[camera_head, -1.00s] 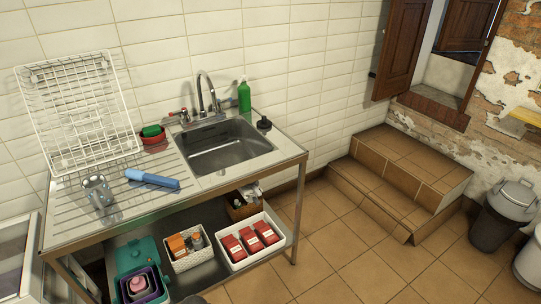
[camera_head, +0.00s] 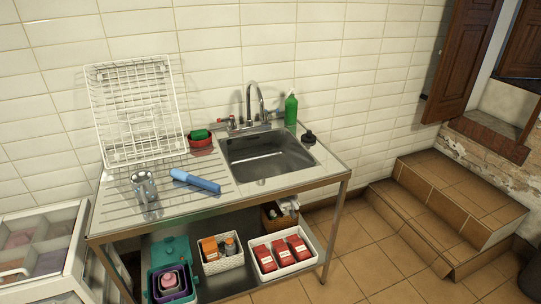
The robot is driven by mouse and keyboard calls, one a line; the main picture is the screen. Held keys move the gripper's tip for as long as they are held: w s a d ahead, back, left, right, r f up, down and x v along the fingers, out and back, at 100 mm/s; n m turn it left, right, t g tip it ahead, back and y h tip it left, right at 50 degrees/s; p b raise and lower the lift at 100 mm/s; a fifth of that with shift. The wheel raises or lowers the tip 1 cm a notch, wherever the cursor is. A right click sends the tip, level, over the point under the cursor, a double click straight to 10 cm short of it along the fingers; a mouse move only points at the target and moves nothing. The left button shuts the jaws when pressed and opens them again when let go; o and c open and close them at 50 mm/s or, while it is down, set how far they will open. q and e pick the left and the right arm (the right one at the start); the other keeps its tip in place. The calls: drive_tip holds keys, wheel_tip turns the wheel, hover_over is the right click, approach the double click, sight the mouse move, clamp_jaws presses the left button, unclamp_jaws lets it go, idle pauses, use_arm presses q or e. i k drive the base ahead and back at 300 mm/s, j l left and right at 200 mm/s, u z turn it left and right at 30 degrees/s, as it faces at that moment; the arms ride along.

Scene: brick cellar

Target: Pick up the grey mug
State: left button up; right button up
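The grey mug (camera_head: 145,187) looks shiny and metallic. It stands on the ribbed drainboard (camera_head: 115,206) at the left of the steel sink table, near its front edge. A blue cylindrical object (camera_head: 196,181) lies just to its right. Neither of my grippers shows in the head view.
A white wire rack (camera_head: 135,112) leans on the wall behind the mug. The sink basin (camera_head: 266,157), tap (camera_head: 256,104), green bottle (camera_head: 291,108) and red bowl (camera_head: 201,141) are farther right. The lower shelf holds a white tray (camera_head: 264,274). A white drawer unit (camera_head: 74,250) stands left; tiled steps (camera_head: 440,215) stand right.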

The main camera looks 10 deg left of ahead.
sight(142, 181)
drive_tip(key=i+j+u, duration=0.1)
drive_tip(key=j+u, duration=0.25)
drive_tip(key=i+j+u, duration=0.15)
drive_tip(key=u, duration=0.2)
drive_tip(key=i+j+u, duration=0.15)
drive_tip(key=u, duration=0.2)
drive_tip(key=k+j+u, duration=0.1)
drive_tip(key=j, duration=0.2)
drive_tip(key=k+j+u, duration=0.1)
drive_tip(key=j, duration=0.25)
drive_tip(key=k+j+u, duration=0.25)
drive_tip(key=j, duration=0.45)
drive_tip(key=k, duration=0.1)
